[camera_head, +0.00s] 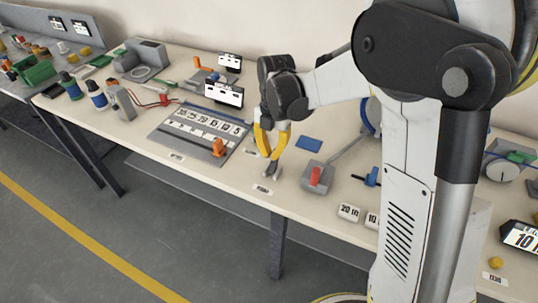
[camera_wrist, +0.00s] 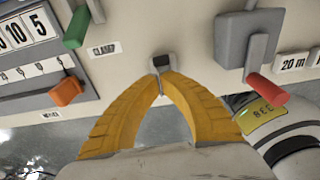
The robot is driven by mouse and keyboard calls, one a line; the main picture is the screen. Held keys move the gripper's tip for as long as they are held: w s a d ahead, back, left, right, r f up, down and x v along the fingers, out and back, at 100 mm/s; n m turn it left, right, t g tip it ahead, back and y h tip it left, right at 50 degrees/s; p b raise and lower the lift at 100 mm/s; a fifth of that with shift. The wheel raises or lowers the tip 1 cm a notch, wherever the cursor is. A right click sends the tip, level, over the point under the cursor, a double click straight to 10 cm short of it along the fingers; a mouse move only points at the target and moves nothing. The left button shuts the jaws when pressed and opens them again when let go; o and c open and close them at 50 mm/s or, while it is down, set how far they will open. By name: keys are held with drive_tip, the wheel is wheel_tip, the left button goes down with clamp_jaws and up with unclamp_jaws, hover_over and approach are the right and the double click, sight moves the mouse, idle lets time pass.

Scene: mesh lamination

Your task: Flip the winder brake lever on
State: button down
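A lever with a red handle (camera_head: 316,177) stands on a grey block right of my gripper. In the wrist view its red handle (camera_wrist: 267,89) points down and right from the grey housing (camera_wrist: 246,40). I can read no label that names it as the winder brake. My gripper (camera_head: 271,172) hangs low over the table's front part, left of the red lever and apart from it. In the wrist view the yellow fingers of my gripper (camera_wrist: 162,72) meet at their tips. A small dark block shows at the tips; I cannot tell whether it is part of the fingers.
A green handle (camera_wrist: 76,28) and an orange lever (camera_wrist: 66,91) on a numbered panel (camera_head: 170,135) lie left of my gripper. White number blocks (camera_head: 348,212) sit right of the red lever. A blue pad (camera_head: 309,143) lies behind it. The table's front edge is close.

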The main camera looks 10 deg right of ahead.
drive_tip(key=shift+w+d, duration=0.25)
drive_tip(key=shift+w+d, duration=0.1)
idle(0.5)
